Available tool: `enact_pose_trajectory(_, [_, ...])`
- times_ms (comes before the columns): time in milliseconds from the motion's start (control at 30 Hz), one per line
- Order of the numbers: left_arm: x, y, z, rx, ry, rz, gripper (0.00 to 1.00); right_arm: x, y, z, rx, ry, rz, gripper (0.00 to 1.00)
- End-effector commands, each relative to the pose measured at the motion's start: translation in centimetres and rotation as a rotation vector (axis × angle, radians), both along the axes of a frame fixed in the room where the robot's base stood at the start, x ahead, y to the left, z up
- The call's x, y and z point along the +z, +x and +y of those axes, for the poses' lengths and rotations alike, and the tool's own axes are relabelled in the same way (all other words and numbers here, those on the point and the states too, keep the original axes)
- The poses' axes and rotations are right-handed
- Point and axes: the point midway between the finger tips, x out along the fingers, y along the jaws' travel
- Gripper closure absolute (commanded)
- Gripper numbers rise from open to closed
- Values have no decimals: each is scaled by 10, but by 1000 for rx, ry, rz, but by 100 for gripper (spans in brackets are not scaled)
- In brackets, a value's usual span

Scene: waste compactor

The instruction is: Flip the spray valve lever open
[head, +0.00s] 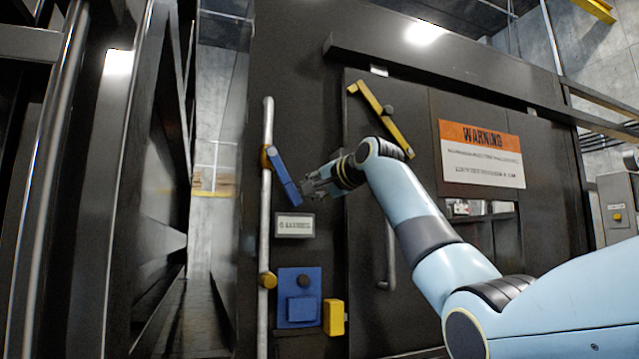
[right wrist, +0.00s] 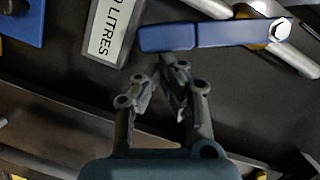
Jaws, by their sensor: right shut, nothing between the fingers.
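The blue spray valve lever (head: 284,176) sits on a yellow-brown fitting on the pale vertical pipe (head: 267,215). It slants down to the right from its pivot. In the right wrist view the lever (right wrist: 165,38) runs across the top, with its hex bolt at the right end. My right gripper (head: 308,189) is just right of the lever's lower free end, shut and empty. In the right wrist view its fingertips (right wrist: 168,66) are together just below the lever's free half; I cannot tell if they touch it. My left gripper is out of view.
A white label plate (head: 294,226) is below the lever. A blue box (head: 299,297) and a yellow box (head: 334,317) are lower on the wall. A yellow bar (head: 380,118) and a warning sign (head: 482,154) are to the right. A narrow gap opens at left.

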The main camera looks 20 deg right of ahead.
Motion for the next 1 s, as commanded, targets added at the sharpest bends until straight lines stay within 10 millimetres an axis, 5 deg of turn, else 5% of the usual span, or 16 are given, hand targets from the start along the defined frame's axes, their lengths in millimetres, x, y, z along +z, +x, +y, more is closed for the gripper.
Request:
enact_pose_trajectory(467, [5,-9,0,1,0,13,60,-26,2,38,3,373,-21,100])
enact_pose_trajectory(1000, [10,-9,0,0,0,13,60,-33,3,52,2,370,-21,100])
